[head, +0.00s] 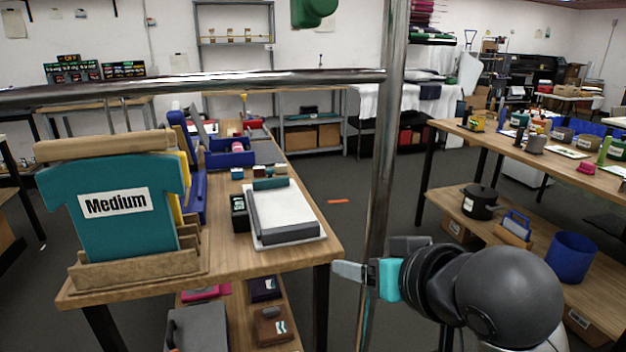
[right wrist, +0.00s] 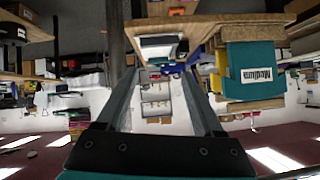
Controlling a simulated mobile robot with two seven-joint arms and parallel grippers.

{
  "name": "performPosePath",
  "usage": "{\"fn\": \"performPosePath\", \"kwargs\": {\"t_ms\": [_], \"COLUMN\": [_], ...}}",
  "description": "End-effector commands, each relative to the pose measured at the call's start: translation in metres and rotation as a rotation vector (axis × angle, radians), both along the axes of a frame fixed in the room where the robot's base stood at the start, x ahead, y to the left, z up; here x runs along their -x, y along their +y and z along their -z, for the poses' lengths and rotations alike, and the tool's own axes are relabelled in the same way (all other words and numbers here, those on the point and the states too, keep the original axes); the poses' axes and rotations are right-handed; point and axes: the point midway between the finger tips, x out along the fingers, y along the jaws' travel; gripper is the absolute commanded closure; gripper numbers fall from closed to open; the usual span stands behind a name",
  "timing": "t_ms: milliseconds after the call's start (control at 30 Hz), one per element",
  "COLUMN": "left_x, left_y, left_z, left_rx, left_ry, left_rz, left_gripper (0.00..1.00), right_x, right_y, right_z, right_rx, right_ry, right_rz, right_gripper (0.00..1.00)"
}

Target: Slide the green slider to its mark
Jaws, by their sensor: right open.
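A rounded green piece (head: 314,9), probably the green slider, shows at the top edge of the head view and is cut off there. What it rides on is out of frame. I cannot pick out its mark. My right gripper (head: 366,259) is low in the head view, well below the green piece and close to the upright metal post (head: 380,170). In the right wrist view its two fingers (right wrist: 160,78) are spread, with nothing held between them. My left gripper is not in view.
A metal bar (head: 190,86) crosses from the left to the post. Behind stands a wooden table (head: 282,258) with a teal "Medium" shirt board (head: 108,220) and a grey-white box (head: 283,212). A stocked bench (head: 560,150) is at right. Grey floor (head: 350,178) lies open between.

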Motion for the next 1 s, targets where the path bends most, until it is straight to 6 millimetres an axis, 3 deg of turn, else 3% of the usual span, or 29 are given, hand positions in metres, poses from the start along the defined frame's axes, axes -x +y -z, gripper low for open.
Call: {"fn": "performPosePath", "kwargs": {"t_ms": [33,100,500,800,1000], "left_x": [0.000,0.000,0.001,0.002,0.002], "left_y": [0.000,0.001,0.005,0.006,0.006], "left_z": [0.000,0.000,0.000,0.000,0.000], "left_rx": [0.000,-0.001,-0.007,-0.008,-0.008], "left_ry": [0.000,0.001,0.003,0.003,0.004], "left_rz": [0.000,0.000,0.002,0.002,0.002], "left_gripper": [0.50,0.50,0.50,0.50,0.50], "right_x": [-0.004,-0.006,0.010,0.048,0.073], "right_y": [0.004,0.009,0.028,0.030,0.028], "right_z": [-0.023,-0.049,-0.185,-0.270,-0.306], "right_rx": [-0.004,-0.015,-0.031,-0.020,-0.016], "right_ry": [-0.043,-0.087,-0.322,-0.491,-0.575], "right_rz": [-0.008,-0.018,-0.049,-0.027,0.001], "right_gripper": [0.31,0.31,0.31,0.31,0.31]}}
